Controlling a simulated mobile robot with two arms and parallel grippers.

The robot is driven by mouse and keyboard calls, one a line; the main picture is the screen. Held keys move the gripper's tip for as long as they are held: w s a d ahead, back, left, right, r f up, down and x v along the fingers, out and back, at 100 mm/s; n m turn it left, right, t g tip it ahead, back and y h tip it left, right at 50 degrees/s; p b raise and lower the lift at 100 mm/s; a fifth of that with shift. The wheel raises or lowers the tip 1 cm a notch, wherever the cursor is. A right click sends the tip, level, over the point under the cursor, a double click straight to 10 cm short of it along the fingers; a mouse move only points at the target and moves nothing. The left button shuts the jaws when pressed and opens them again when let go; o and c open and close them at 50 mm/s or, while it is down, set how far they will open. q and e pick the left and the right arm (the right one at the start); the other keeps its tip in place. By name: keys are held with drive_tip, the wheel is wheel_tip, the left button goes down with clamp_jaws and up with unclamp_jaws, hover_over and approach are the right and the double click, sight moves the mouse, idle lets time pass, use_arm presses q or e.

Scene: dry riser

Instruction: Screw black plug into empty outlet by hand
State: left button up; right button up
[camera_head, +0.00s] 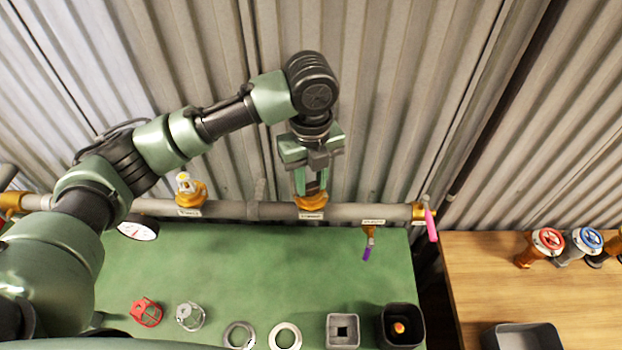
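My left gripper (311,190) points down at the brass outlet (311,202) in the middle of the grey pipe (355,211). Its two green fingers reach the top of this outlet, a small gap showing between them. I cannot make out the black plug; if it is between the fingers or in the outlet, the fingers hide it. I cannot tell whether the fingers grip anything. A second brass outlet (190,193) to the left carries a pale fitting with yellow on top. My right gripper is not in view.
A purple-handled valve (367,252) and pink lever (431,224) stick out at right.

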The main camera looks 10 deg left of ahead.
use_arm(q)
drive_tip(key=o, duration=0.4)
drive_tip(key=shift+o, duration=0.2)
drive_tip(key=shift+r, duration=0.35)
wheel_tip(320, 180, up, 6)
drive_tip(key=shift+r+b, duration=0.15)
drive_tip(key=shift+b, duration=1)
drive_tip(key=shift+r, duration=0.4)
